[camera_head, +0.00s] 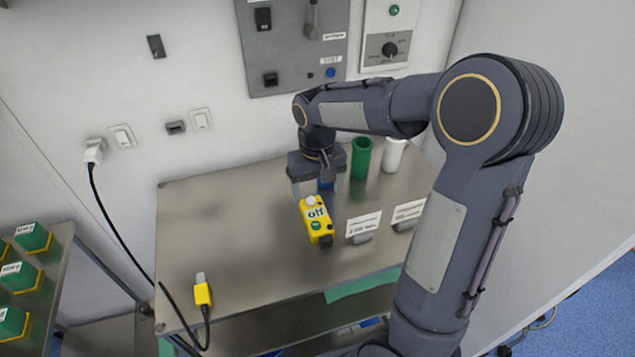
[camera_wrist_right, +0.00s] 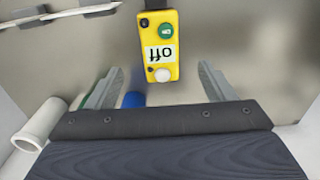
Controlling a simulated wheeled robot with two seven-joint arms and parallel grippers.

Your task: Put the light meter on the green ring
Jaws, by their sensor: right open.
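The light meter is a yellow box (camera_head: 317,221) with a white dome, an "off" label and a green button, at the middle of the metal table. In the right wrist view the yellow light meter (camera_wrist_right: 161,45) is ahead of the fingers, its dome end between the fingertips in the picture. My right gripper (camera_head: 318,190) is open and empty, above and behind the meter; its two fingers (camera_wrist_right: 162,68) are apart. A green open-topped cylinder (camera_head: 361,158) stands behind the gripper, likely the green ring. It is mostly hidden by a finger in the wrist view. My left gripper is not in view.
A white cylinder (camera_head: 393,155) stands right of the green one; a blue object (camera_wrist_right: 133,99) is partly hidden beside the gripper. Two label cards (camera_head: 364,224) stand right of the meter. A yellow plug (camera_head: 203,293) with a black cable lies front left.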

